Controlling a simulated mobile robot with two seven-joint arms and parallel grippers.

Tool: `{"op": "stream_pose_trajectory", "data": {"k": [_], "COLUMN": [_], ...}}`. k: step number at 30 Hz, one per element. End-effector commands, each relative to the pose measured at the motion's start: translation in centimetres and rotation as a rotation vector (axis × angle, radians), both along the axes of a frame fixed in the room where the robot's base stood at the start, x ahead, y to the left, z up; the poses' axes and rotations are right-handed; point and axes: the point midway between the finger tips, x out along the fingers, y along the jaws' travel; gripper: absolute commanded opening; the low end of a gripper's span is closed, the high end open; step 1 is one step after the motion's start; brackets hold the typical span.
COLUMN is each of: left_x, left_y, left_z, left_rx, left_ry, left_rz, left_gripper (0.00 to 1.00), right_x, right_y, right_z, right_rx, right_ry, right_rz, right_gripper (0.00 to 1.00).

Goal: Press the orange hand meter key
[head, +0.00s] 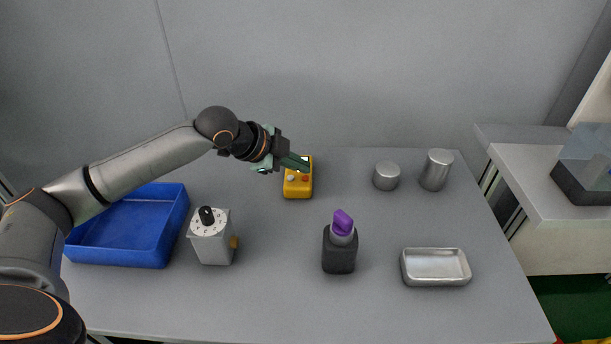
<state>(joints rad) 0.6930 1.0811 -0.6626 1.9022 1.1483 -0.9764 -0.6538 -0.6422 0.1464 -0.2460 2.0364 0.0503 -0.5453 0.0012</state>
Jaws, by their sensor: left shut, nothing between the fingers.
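The yellow hand meter (298,190) lies on the grey table near its back edge. An orange-red key (305,178) and a pale grey key (291,178) show on its face. My left gripper (305,163) is shut and empty, with its green fingers pointing right over the far end of the meter. The fingertips are close above the orange key; I cannot tell whether they touch the meter. The fingers hide part of the meter's far end. My right gripper does not show.
A blue tray (179,228) and a grey box with a black knob (211,242) stand left. A black holder with a purple-topped item (340,253) stands in front. Two metal cylinders (386,176) (436,170) and a metal dish (436,282) are right. The table's middle is clear.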

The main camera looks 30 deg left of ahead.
Motion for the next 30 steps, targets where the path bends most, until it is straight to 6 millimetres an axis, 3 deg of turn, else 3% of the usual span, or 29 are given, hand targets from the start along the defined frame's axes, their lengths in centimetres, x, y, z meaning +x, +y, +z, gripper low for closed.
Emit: {"op": "stream_pose_trajectory", "data": {"k": [30], "left_x": [0.0], "left_y": [0.02], "left_z": [-0.94], "left_rx": [0.001], "left_ry": [0.0], "left_rz": [0.001], "left_gripper": [0.0], "right_x": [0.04], "right_y": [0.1], "right_z": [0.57], "right_rx": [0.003], "right_ry": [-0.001], "right_rz": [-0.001], "right_gripper": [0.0]}}
